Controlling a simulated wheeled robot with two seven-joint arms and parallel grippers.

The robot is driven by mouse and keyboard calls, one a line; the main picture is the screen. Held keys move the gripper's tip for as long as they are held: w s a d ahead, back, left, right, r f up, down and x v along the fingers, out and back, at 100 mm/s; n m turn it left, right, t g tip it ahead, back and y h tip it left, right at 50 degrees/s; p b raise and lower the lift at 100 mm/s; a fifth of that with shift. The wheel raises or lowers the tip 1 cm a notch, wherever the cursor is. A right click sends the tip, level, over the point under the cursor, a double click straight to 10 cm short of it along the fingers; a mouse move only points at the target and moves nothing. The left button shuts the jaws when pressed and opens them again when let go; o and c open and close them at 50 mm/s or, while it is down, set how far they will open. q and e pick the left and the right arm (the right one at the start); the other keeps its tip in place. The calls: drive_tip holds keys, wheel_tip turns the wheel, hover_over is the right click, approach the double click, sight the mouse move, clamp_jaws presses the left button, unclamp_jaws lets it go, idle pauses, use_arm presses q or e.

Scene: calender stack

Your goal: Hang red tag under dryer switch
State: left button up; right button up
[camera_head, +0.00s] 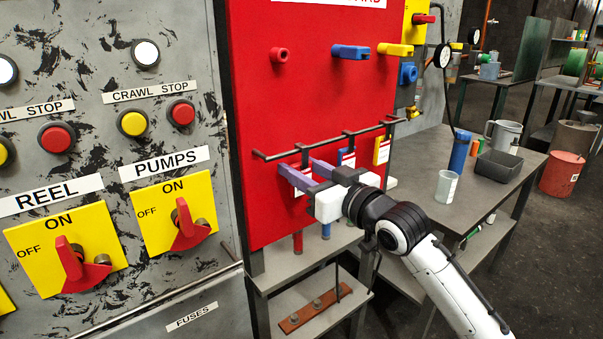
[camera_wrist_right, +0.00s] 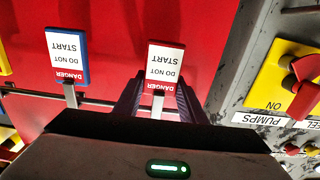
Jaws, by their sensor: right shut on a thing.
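My right gripper (camera_head: 298,167) is at the rail on the front of the red board. It is shut on a red tag with a white "DO NOT START" face (camera_wrist_right: 165,62), which stands between its two fingers in the right wrist view (camera_wrist_right: 158,98). In the head view the fingers and wrist hide most of this tag. The tag is at the rail; I cannot tell whether it still hangs on it. The visible switches are labelled REEL (camera_head: 81,262) and PUMPS (camera_head: 187,222); no dryer label shows. My left gripper is out of view.
A blue tag (camera_wrist_right: 67,48) and a yellow tag (camera_head: 382,150) hang on the rail (camera_head: 275,153) beside the gripper. Red, blue and yellow lockout pieces are on the board above. A grey table (camera_head: 425,150) with cups and a bin stands to the right.

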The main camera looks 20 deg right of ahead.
drive_tip(key=shift+r, duration=0.95)
drive_tip(key=b+v, duration=0.2)
drive_tip(key=v, duration=1.5)
drive_tip(key=s+a+f+m+h, duration=0.1)
drive_tip(key=s+f+m+h, duration=0.1)
drive_tip(key=s+f, duration=0.3)
drive_tip(key=s+a+f+m+t+h, duration=0.1)
drive_tip(key=s+f+h, duration=0.3)
drive_tip(key=f, duration=0.9)
drive_tip(key=s+a+m, duration=0.1)
drive_tip(key=s, duration=0.1)
drive_tip(key=shift+s+a+f, duration=0.3)
drive_tip(key=shift+f, duration=0.05)
